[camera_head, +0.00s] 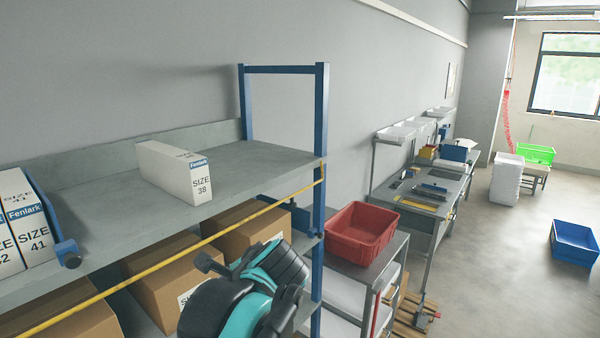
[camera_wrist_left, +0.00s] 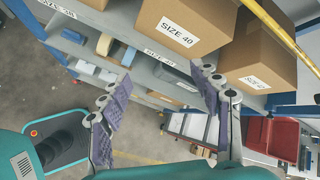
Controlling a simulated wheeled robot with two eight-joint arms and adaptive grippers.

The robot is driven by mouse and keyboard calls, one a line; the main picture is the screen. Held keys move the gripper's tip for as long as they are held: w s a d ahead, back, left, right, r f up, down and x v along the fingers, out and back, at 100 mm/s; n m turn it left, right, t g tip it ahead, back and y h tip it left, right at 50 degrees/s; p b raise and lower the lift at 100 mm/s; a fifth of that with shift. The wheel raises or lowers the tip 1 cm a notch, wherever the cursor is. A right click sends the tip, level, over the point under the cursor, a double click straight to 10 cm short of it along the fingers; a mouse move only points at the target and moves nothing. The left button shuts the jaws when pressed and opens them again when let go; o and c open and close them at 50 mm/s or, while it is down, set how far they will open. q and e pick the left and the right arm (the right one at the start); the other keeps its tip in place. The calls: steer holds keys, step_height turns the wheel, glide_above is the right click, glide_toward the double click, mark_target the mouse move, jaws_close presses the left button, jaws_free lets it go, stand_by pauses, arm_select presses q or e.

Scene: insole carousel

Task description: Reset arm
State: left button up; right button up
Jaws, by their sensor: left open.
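My left arm shows at the bottom middle of the head view, in front of the shelf rack, below its top shelf. In the left wrist view my left gripper (camera_wrist_left: 161,80) is open, its two purple-grey finger pads wide apart with nothing between them. Beyond the fingers are the rack's lower shelves and a brown carton marked SIZE 40 (camera_wrist_left: 185,25). My right gripper is in neither view.
A white SIZE 38 box (camera_head: 172,170) stands on the top shelf (camera_head: 105,212). White Fenlark boxes (camera_head: 28,225) stand at its left end. A yellow bar (camera_head: 165,258) and blue post (camera_head: 320,130) border the rack. A red bin (camera_head: 360,235) sits on a cart right of it.

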arm_select(q)
steer(key=s+f+n+h+b, duration=0.2)
steer(key=s+f+n+b, duration=0.2)
steer(key=f, duration=1)
steer(key=s+a+f+n+h+b, duration=0.1)
steer(key=s+f+n+b, duration=0.3)
steer(key=f, duration=1.1)
steer(key=s+a+f+n+t+h+b, duration=0.1)
steer(key=s+f+n+h+b, duration=0.2)
steer(key=f+n+b, duration=0.6)
step_height(320, 180, down, 6)
steer(key=s+b, duration=0.2)
steer(key=b, duration=0.2)
steer(key=shift+r+n+h, duration=0.15)
steer(key=shift+n+h, duration=0.15)
steer(key=shift+a, duration=0.1)
steer(key=shift+s, duration=0.1)
